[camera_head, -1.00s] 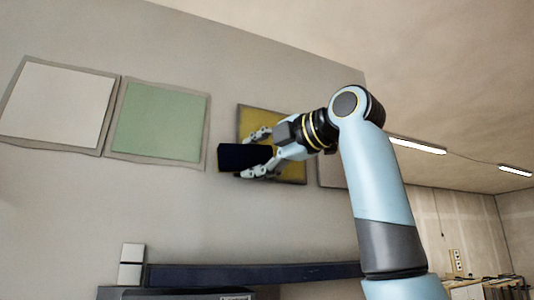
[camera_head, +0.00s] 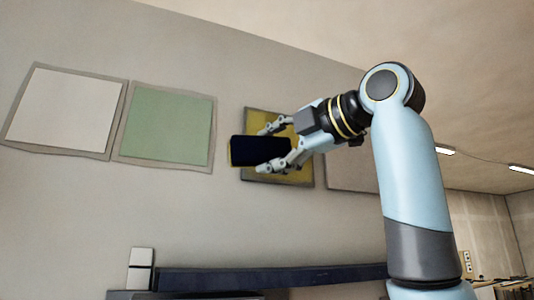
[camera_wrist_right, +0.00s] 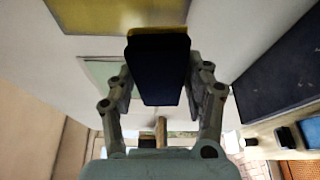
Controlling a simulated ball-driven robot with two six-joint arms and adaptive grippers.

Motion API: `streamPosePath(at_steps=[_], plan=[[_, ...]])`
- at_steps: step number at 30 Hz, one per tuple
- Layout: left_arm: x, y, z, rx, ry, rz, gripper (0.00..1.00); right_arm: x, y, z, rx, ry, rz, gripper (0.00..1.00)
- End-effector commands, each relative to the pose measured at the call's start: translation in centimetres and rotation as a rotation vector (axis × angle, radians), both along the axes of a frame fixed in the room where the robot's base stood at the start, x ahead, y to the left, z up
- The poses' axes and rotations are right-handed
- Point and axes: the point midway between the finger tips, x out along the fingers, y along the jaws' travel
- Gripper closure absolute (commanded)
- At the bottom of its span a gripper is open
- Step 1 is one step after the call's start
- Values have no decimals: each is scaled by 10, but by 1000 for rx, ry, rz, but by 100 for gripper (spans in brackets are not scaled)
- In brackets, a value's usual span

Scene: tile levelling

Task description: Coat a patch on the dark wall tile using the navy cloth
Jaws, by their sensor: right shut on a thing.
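My right gripper (camera_head: 274,147) is shut on the navy cloth (camera_head: 250,151), which looks like a dark, flat-faced block. The cloth is in front of the mustard-yellow wall tile (camera_head: 299,174) and sticks out past its left edge. I cannot tell whether it touches the tile. In the right wrist view the cloth (camera_wrist_right: 158,70) sits between both fingers of the right gripper (camera_wrist_right: 163,88), with a yellowish strip along its far edge. The yellow tile (camera_wrist_right: 110,14) shows beyond it. No clearly dark tile shows. My left gripper is not in view.
A white tile (camera_head: 66,110) and a green tile (camera_head: 170,125) hang to the left on the wall. A pale tile (camera_head: 345,173) is partly behind my right arm. A dark ledge (camera_head: 270,277) and a white switch plate (camera_head: 140,268) are below.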

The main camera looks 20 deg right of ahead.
Motion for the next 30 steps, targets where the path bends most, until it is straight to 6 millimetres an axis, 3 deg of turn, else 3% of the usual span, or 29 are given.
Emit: streamPosePath(at_steps=[12, 22, 30], plan=[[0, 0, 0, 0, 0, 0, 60, -5, 0, 0, 0, -1, 0, 75], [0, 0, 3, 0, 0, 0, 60, -31, -1, 1, 0, -1, -1, 75], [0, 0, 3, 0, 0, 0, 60, -33, -1, 0, 0, 0, 0, 75]])
